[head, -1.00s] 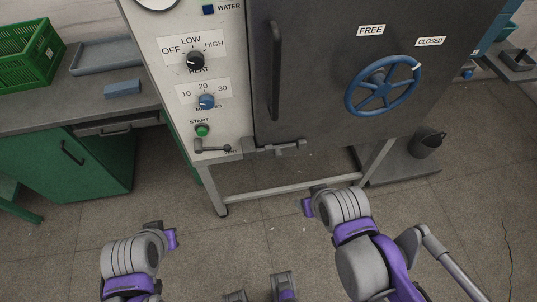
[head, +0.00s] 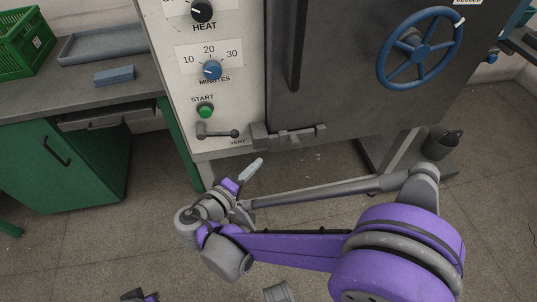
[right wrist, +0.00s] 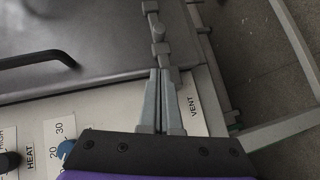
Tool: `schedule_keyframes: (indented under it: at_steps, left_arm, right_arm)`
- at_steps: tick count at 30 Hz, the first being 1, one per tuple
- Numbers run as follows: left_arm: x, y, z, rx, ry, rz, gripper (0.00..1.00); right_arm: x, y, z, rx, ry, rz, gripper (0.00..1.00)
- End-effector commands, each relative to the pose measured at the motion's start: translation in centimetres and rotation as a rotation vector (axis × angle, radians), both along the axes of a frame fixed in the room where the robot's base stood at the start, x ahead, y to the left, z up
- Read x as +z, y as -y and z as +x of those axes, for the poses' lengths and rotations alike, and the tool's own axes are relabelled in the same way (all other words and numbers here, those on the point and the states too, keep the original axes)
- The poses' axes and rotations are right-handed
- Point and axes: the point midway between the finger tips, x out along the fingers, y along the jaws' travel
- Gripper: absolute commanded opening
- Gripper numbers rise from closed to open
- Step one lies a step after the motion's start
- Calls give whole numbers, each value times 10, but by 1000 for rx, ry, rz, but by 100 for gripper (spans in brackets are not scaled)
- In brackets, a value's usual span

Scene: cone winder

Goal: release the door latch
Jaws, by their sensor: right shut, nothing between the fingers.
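The door latch (head: 292,135) is a grey bar with blocks across the bottom edge of the dark door (head: 350,90) and the light control panel. It shows in the right wrist view as a jointed grey bar (right wrist: 158,35) at top centre. My right gripper (head: 252,170) is just below the latch in the head view, its pale fingers pointing up and right. In the right wrist view its fingers (right wrist: 164,76) are together and empty, their tips lined up with the latch's near end. I cannot tell whether they touch it. My left gripper is not clearly in view.
A vent lever (head: 218,133) sits just left of the latch, below the green start button (head: 205,110). The blue handwheel (head: 420,47) and a long dark door handle (head: 294,45) are on the door. A green cabinet (head: 65,165) stands left. The floor below is open.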

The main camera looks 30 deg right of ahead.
Motion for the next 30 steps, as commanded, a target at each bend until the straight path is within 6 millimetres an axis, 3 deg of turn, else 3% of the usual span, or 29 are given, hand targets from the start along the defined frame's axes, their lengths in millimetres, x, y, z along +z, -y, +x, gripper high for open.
schedule_keyframes:
  at_steps: [5, 17, 30]
  left_arm:
    - [-6, 0, 1, 0, -2, 0, 0]
    - [-6, 0, 1, 0, -2, 0, 0]
    - [-24, 0, 2, 0, -8, 0, 0]
  right_arm:
    - [-1, -8, 4, 6, 32, -35, 0]
    - [-1, -2, 7, 3, 31, -36, 0]
    - [-18, 69, 52, -1, 29, -36, 0]
